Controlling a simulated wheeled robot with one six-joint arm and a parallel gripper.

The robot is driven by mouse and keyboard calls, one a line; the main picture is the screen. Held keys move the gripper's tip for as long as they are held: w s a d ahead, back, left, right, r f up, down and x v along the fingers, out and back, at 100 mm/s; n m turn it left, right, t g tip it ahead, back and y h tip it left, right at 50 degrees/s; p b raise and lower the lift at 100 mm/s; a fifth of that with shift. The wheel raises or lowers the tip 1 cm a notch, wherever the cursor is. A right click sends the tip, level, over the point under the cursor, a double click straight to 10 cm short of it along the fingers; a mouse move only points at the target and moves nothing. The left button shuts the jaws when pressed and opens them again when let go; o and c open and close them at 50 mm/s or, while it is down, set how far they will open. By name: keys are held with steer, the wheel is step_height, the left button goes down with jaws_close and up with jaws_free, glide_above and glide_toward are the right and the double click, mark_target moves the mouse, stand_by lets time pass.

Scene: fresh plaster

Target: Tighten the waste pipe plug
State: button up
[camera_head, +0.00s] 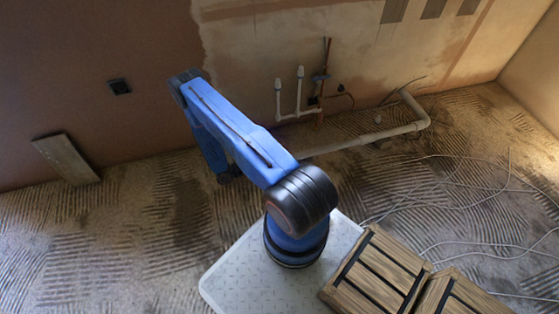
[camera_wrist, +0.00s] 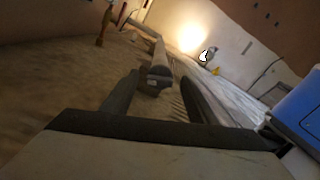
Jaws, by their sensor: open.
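The pale waste pipe (camera_head: 365,138) runs low along the floor by the back wall, with an elbow at its right end. My arm hides its near left end in the head view. In the wrist view the pipe (camera_wrist: 159,50) runs away from me, and its near end carries a dark grey plug (camera_wrist: 156,77) with a small pale mark. My gripper (camera_wrist: 160,80) is open, with one finger on each side of the plug in the picture. I cannot tell how far the fingertips are from it. The jaws are not clearly seen in the head view.
Capped white pipes (camera_head: 279,98) and copper pipes (camera_head: 325,60) rise by the wall. A plank (camera_head: 66,158) leans at left. Wooden crates (camera_head: 375,273) lie at front right. Loose cables (camera_head: 455,205) cover the right floor.

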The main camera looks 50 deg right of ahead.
steer(key=shift+x, duration=1.65)
steer(key=c, duration=1)
